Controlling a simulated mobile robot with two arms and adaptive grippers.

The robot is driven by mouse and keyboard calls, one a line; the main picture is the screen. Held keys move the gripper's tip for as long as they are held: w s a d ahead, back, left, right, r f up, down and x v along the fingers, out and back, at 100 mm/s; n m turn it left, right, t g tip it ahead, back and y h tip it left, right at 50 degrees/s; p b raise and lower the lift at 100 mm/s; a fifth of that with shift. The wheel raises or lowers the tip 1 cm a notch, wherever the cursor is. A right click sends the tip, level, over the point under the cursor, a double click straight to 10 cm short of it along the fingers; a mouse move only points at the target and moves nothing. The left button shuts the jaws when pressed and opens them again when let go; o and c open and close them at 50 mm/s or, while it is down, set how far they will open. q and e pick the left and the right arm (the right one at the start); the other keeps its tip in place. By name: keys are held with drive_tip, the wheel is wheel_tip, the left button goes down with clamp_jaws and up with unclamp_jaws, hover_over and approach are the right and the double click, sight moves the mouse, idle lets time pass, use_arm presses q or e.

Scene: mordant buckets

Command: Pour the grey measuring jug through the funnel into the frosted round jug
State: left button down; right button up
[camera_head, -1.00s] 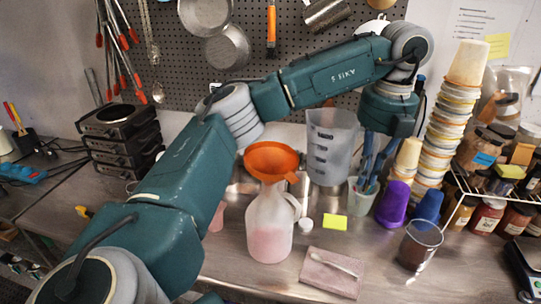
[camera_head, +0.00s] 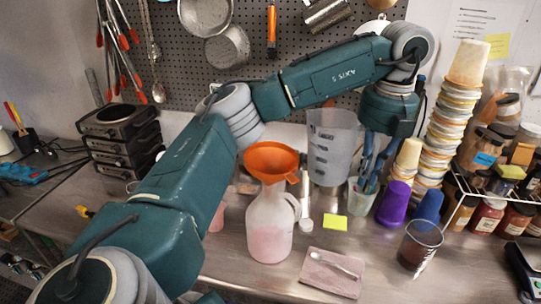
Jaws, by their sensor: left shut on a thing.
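The grey measuring jug (camera_head: 332,145) is translucent with dark level marks and looks upright, behind and right of the funnel. My left arm arches over from the left, and its wrist points down just right of the jug. My left gripper (camera_head: 368,142) is mostly hidden by the wrist and is shut on the jug's right side; the grip itself is not clear. The orange funnel (camera_head: 271,161) sits in the mouth of the frosted round jug (camera_head: 270,222), which stands upright with pink liquid in its lower part. My right gripper is not in view.
Purple (camera_head: 393,203) and blue cups, a tall cup stack (camera_head: 448,115) and a jar rack crowd the right.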

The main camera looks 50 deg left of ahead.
sight(373, 153)
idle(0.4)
use_arm(q)
wheel_tip(373, 153, up, 5)
drive_tip(key=shift+r, duration=0.55)
drive_tip(key=shift+f, duration=0.1)
